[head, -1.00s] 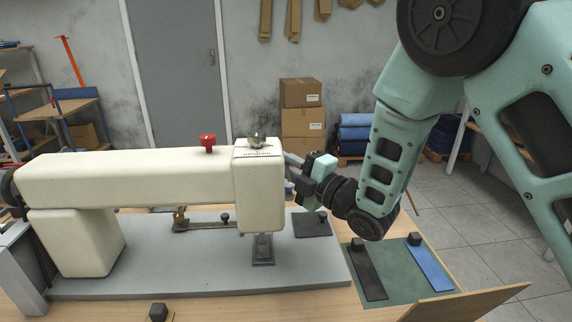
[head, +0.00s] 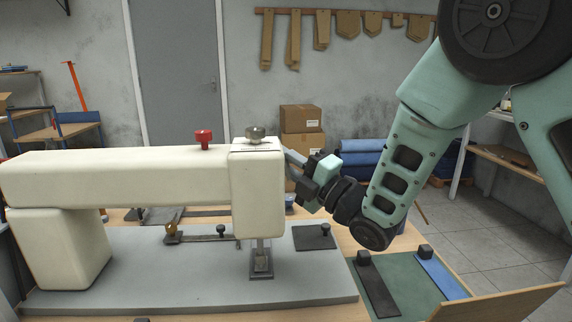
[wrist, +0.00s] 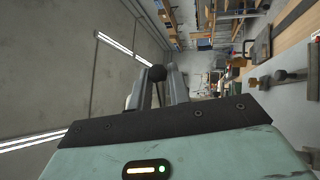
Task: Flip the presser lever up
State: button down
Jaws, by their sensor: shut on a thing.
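The cream sewing machine (head: 120,178) stands on a grey bed plate (head: 180,287). Its head (head: 257,190) is at the right end, with the presser foot (head: 261,265) below it at the plate. My gripper (head: 291,165) is at the right side of the head, reaching in from the right. In the wrist view my gripper's two fingers (wrist: 157,90) close around a dark round knob (wrist: 157,73), which looks like the end of the presser lever. The rest of the lever is hidden behind the head and fingers.
A green mat (head: 403,289) with black and blue strips lies at the right on the wooden table. Dark pieces with small knobs lie behind the head.

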jog(key=c, duration=1.5)
grip_release()
jog(key=shift+c, duration=0.2)
jog(key=b+v, duration=0.2)
jog(key=v, duration=1)
jog(key=shift+d, duration=0.1)
